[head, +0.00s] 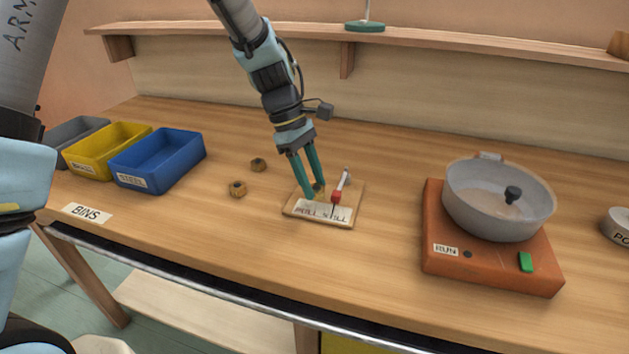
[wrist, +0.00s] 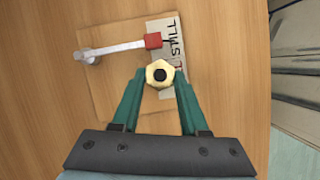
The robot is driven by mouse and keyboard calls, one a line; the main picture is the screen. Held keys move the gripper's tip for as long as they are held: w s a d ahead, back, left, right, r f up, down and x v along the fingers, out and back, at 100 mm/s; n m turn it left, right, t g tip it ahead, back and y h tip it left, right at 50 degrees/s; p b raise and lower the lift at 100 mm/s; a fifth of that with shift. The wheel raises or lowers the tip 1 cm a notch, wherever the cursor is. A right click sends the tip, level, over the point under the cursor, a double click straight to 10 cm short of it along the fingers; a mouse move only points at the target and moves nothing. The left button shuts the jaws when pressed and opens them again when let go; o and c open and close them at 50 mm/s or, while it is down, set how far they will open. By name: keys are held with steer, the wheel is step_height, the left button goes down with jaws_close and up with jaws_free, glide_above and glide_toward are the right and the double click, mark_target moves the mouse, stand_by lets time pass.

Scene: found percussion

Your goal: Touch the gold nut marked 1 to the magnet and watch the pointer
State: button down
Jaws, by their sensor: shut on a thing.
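A gold hex nut (wrist: 159,74) with a dark hole is held between the fingertips of my gripper (head: 315,192); no number can be read on it. The nut is over the wooden board (head: 294,208), beside the red magnet block (head: 336,197). In the wrist view the red block (wrist: 153,41) shows a small gap from the nut. The block sits at the end of a pale swinging arm (wrist: 115,47). A thin dark pointer tip (wrist: 167,41) reaches from the block onto the white card (wrist: 166,60), which reads PULL and STILL.
Two more nuts (head: 258,164) (head: 237,188) lie left of the board. Yellow (head: 104,150) and blue (head: 158,160) bins and a grey bin (head: 75,130) stand at the left. A pan (head: 497,205) on an orange base (head: 480,268) stands at the right. The front bench is clear.

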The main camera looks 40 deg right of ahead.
steer(key=shift+s+d, duration=0.4)
steer(key=shift+s, duration=0.15)
stand_by(0.8)
steer(key=shift+w+a+p, duration=0.1)
steer(key=shift+w+p, duration=0.05)
steer(key=shift+p, duration=0.2)
stand_by(0.5)
steer(key=shift+w+a+p, duration=0.2)
steer(key=shift+w+a, duration=0.25)
steer(key=shift+w, duration=0.2)
steer(key=shift+w+a+p, duration=0.2)
steer(key=shift+w+a, duration=0.2)
steer(key=shift+w, duration=0.25)
steer(key=shift+w, duration=0.1)
stand_by(1.0)
steer(key=shift+w+a+p, duration=0.25)
steer(key=shift+w+a, duration=0.45)
steer(key=shift+w, duration=0.35)
steer(key=shift+w+a+p, duration=0.25)
steer(key=shift+w+a, duration=0.4)
steer(key=shift+w, duration=0.35)
step_height(320, 180, up, 8)
steer(key=p, duration=0.6)
steer(key=shift+p, duration=0.35)
